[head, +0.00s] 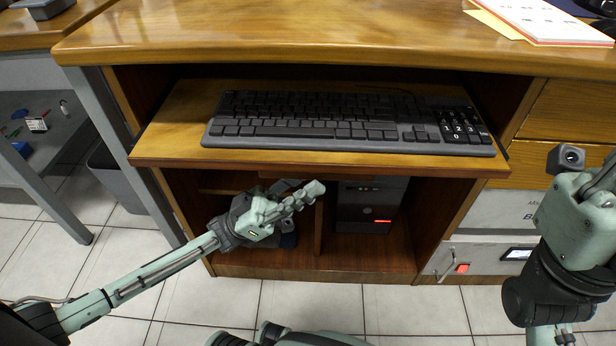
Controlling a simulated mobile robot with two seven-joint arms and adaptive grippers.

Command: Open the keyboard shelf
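The keyboard shelf (160,143) is a wooden board under the desk top and stands pulled out toward me, with its front edge ahead of the desk. A black keyboard (340,125) lies flat on it, fully in sight. My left gripper (312,190) is below the shelf's front edge, in front of the open compartment. It seems apart from the shelf, and its finger spread is unclear from this angle. I see nothing held in it. My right arm (575,215) stands at the right by the drawers; its fingers do not show.
The wooden desk top (300,40) is above the shelf, with papers (545,18) at its right. A dark computer case (368,203) stands in the compartment below. Drawers (575,110) are at the right. A grey bin (118,180) stands at the left. The tiled floor in front is partly clear.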

